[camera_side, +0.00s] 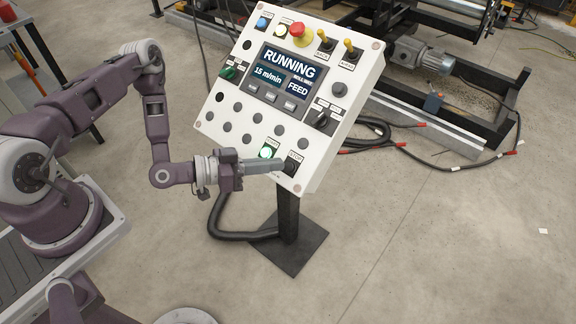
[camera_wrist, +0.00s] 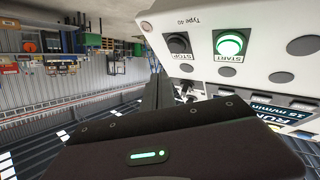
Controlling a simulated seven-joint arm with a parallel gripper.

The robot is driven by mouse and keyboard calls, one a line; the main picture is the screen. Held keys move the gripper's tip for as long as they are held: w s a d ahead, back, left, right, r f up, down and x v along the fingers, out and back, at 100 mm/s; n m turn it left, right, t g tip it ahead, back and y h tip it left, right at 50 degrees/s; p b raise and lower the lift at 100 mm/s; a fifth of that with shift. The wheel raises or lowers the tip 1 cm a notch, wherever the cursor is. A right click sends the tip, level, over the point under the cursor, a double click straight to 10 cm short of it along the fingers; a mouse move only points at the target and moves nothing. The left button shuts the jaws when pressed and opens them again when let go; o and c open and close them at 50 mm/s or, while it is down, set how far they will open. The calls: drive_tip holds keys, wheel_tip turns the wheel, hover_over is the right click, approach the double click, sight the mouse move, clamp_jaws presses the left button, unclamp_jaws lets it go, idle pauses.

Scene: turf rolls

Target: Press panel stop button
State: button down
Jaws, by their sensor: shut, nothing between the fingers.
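The black stop button (camera_side: 291,167) sits at the lower right of the tilted white control panel (camera_side: 318,163). The panel display (camera_side: 284,74) reads RUNNING, 15 m/min and FEED.
A red emergency knob (camera_side: 301,34) and yellow toggles (camera_side: 324,37) top the panel. The panel stands on a post with a dark base plate (camera_side: 290,250). A black cable curls beside it. Machinery with a motor (camera_side: 424,56) stands behind. The floor at right is open.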

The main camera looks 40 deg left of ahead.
sight(301, 165)
drive_tip(key=shift+w+f, duration=1)
drive_tip(key=shift+f, duration=0.3)
idle(1.1)
drive_tip(key=shift+w+f, duration=0.2)
drive_tip(key=shift+w, duration=0.05)
drive_tip(key=shift+w+f, duration=0.25)
drive_tip(key=shift+f, duration=0.05)
idle(0.9)
drive_tip(key=shift+s+r, duration=0.5)
drive_tip(key=shift+r, duration=0.1)
drive_tip(key=s+r, duration=0.3)
drive_tip(key=r, duration=0.1)
drive_tip(key=shift+s, duration=0.15)
